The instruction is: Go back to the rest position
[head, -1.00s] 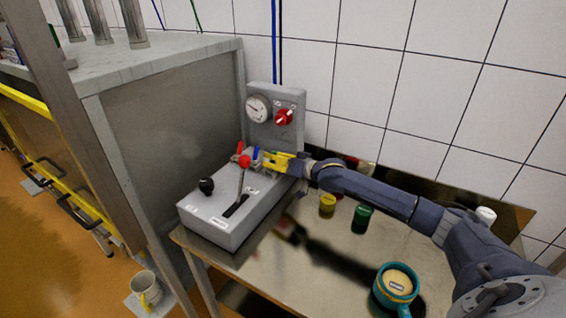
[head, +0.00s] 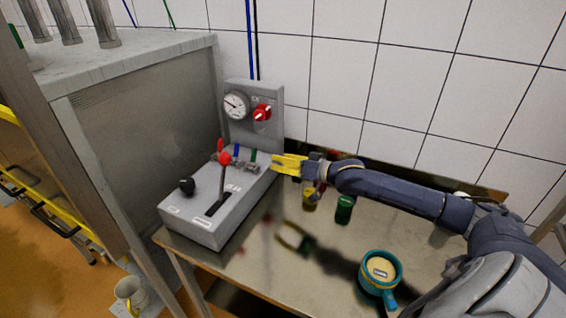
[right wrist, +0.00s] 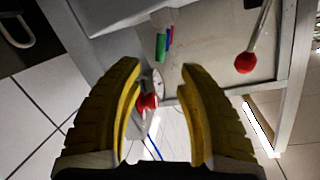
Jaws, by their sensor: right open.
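My right gripper (head: 290,165) is open and empty, with yellow fingers. It is held above the metal table, just right of the grey control box (head: 200,236). In the right wrist view its two fingers (right wrist: 160,75) are spread apart with nothing between the tips. The box has a lever with a red ball (head: 225,158), a black knob (head: 187,186), and small blue and green levers. The red ball also shows in the right wrist view (right wrist: 244,63), apart from the fingers. My left gripper is not in view.
A gauge (head: 236,105) and red switch (head: 262,112) are on the panel behind.

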